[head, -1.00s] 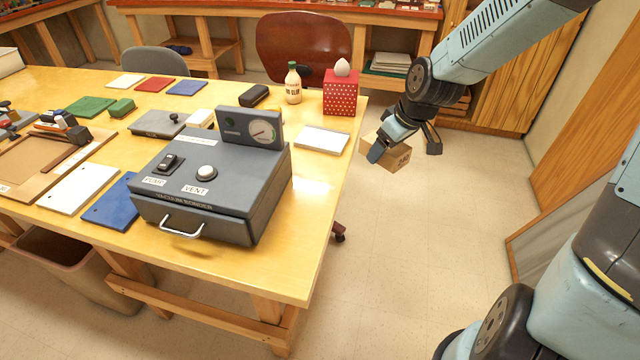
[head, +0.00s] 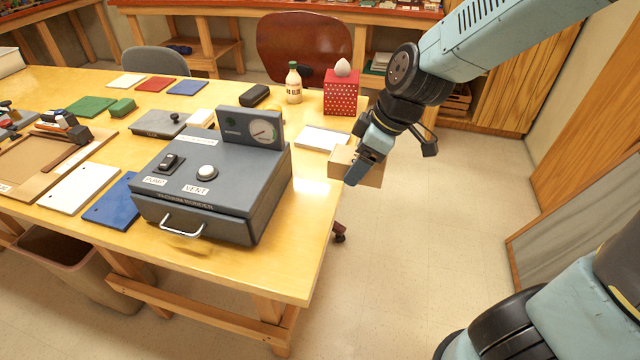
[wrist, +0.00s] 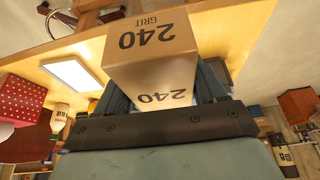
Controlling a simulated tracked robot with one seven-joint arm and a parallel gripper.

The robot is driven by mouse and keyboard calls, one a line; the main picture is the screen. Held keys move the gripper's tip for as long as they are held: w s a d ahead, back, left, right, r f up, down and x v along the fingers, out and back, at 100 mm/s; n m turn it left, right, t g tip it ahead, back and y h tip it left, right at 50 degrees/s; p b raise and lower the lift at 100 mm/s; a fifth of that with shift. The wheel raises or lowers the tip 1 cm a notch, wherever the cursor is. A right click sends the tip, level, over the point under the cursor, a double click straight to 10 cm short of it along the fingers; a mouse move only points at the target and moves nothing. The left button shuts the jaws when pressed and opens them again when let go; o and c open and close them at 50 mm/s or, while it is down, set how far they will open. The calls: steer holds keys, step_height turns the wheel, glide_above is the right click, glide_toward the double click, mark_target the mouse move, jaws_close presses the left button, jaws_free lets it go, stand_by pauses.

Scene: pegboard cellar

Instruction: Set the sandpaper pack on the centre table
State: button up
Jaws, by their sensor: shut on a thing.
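The sandpaper pack (head: 342,160) is a tan box; in the wrist view its faces (wrist: 150,45) read "240" and "GRIT". My gripper (head: 362,172) is shut on it, with a finger on each side of the box in the wrist view. In the head view the pack is at the right edge of the centre table (head: 300,262), partly hidden by my gripper. I cannot tell whether it is over the tabletop or just beside it, nor whether it touches.
A dark vacuum bonder (head: 225,190) stands near the table's right end. A white pad (head: 322,138), a red dotted box (head: 341,95) and a glue bottle (head: 293,84) are behind the pack. The table's front right corner is bare.

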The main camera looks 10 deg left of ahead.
steer(key=shift+s+a+n, duration=0.25)
steer(key=shift+s+n, duration=0.05)
steer(key=shift+s, duration=0.05)
steer(key=shift+w+a+f, duration=0.15)
steer(key=shift+w+a+f, duration=1.85)
steer(key=shift+w+a, duration=0.9)
steer(key=shift+w, duration=0.25)
glide_above(316, 184)
steer(key=shift+w+d+f, duration=0.15)
steer(key=shift+d+f, duration=0.05)
steer(key=shift+f, duration=1.35)
steer(key=shift+w+d+f, duration=0.1)
steer(key=shift+d+f, duration=0.05)
steer(key=shift+f, duration=2.85)
steer(key=shift+s+d+f, duration=0.2)
steer(key=shift+f, duration=0.15)
